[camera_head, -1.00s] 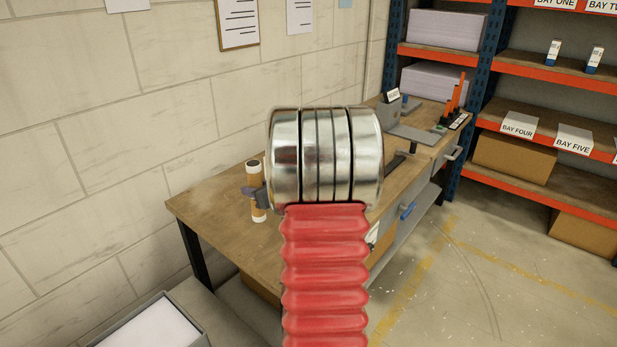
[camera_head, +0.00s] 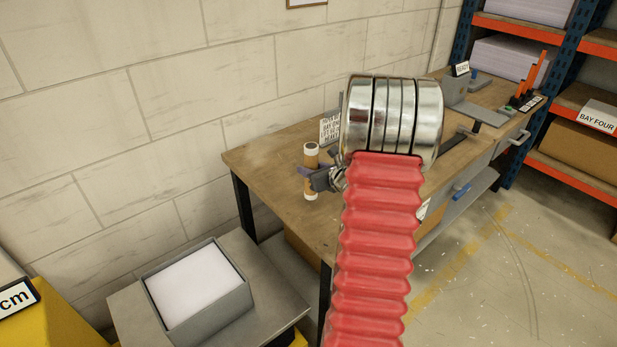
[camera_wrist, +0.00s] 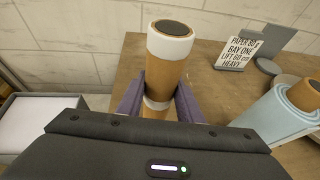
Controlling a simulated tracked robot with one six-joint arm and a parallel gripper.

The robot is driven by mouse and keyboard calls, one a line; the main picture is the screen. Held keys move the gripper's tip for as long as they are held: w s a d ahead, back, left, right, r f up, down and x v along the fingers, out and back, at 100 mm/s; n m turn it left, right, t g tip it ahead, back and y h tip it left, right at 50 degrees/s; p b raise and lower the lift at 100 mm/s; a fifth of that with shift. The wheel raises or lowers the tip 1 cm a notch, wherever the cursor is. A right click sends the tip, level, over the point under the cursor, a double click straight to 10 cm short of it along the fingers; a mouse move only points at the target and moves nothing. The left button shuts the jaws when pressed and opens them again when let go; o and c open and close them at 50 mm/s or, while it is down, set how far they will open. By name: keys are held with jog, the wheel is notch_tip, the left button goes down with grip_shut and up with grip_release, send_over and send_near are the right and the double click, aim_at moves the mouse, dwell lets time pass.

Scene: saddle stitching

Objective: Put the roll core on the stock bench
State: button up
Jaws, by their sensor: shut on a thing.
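The roll core (camera_head: 311,161) is a brown cylinder with white bands, upright in my gripper (camera_head: 316,175). In the wrist view the roll core (camera_wrist: 167,55) stands between my two purple-grey fingers (camera_wrist: 160,98), which are shut on it. Its lower end is hidden there. In the head view it appears over the left part of a wooden-topped bench (camera_head: 266,153). I cannot tell whether its bottom touches the wood. No label in view names this the stock bench. My red bellows arm hides part of the bench.
A lettered sign (camera_wrist: 243,50) and a light-blue roll (camera_wrist: 275,118) are on the bench, right of the core in the wrist view. A grey tray of white paper (camera_head: 200,286) is at lower left. Shelving (camera_head: 575,115) stands at right. Bare wood lies left of the core.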

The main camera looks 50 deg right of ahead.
jog(key=shift+f, duration=1.35)
jog(key=o, duration=1)
jog(key=shift+f, duration=0.1)
jog(key=shift+o, duration=0.2)
jog(key=shift+s+r, duration=0.25)
jog(key=shift+s, duration=0.1)
jog(key=v, duration=1.1)
jog(key=shift+s+a, duration=0.1)
jog(key=shift+a, duration=0.1)
